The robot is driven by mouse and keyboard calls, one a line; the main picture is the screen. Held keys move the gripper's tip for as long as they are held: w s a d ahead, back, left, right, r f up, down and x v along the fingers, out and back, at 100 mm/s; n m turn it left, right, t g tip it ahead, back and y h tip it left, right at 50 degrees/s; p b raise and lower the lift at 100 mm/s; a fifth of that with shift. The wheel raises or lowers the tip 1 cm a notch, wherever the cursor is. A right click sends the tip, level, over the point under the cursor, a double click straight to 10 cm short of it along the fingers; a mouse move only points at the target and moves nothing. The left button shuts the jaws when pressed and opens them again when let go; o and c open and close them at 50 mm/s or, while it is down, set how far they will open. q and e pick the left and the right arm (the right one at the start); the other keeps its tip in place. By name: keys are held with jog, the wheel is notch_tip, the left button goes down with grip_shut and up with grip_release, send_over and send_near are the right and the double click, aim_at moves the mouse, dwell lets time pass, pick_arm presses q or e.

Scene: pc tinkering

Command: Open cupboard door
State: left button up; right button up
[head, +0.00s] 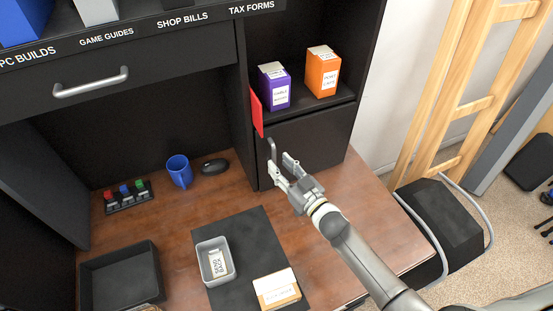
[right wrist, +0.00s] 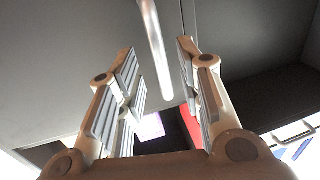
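The black cupboard door (head: 318,140) is below the open shelf at the right of the desk hutch and looks shut. Its upright metal handle (head: 272,150) is near the door's left edge. In the right wrist view the handle (right wrist: 157,50) runs between the spread fingers, with space on both sides. My right gripper (head: 281,165) is open and empty at the handle's lower end; I cannot tell whether it touches the handle. My left gripper is not in view.
A purple box (head: 274,88) and an orange box (head: 322,72) stand on the shelf above the door. A red item (head: 256,111) sticks out at its left. A blue mug (head: 179,171), a mouse (head: 214,167) and trays are on the desk. A black chair (head: 440,215) is at right.

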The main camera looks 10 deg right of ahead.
jog(key=shift+x, duration=1.4)
grip_shut()
